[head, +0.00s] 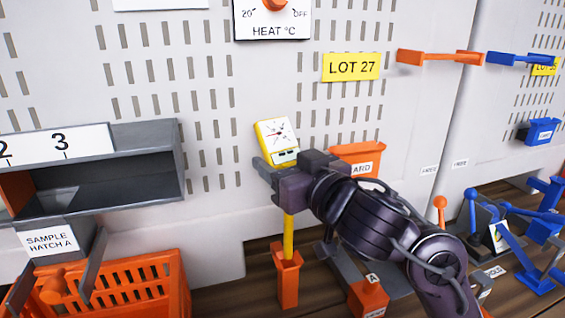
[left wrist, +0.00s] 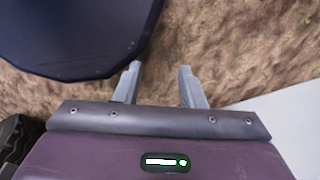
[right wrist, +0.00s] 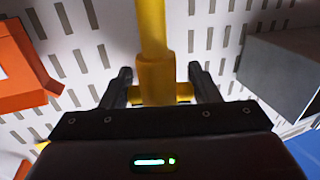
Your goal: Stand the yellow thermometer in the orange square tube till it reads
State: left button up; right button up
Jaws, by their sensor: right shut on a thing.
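The yellow thermometer (head: 278,131) has a square dial face and a long stem, and it leans slightly. My right gripper (head: 272,172) is shut on it just below the dial. The right wrist view shows the thermometer's yellow shaft and crosspiece (right wrist: 155,82) between the fingers (right wrist: 158,88). The orange square tube (head: 288,285) stands below. The stem's lower end meets the tube's mouth and seems to be inside it; the tip is hidden. My left gripper (left wrist: 159,84) is open and empty in the left wrist view, over brown ground, and is not in the head view.
A grey sample hatch (head: 110,170) and an orange crate (head: 150,285) are on the left. An orange bin (head: 368,152) is behind my right arm, and an orange block marked A (head: 370,296) is right of the tube. Blue levers (head: 540,230) stand far right.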

aim_at(291, 229)
jog(key=shift+f+b, duration=0.35)
jog(key=shift+f, duration=0.1)
jog(key=shift+f+b, duration=4.3)
jog(key=shift+f, duration=1.2)
jog(key=o, duration=1.5)
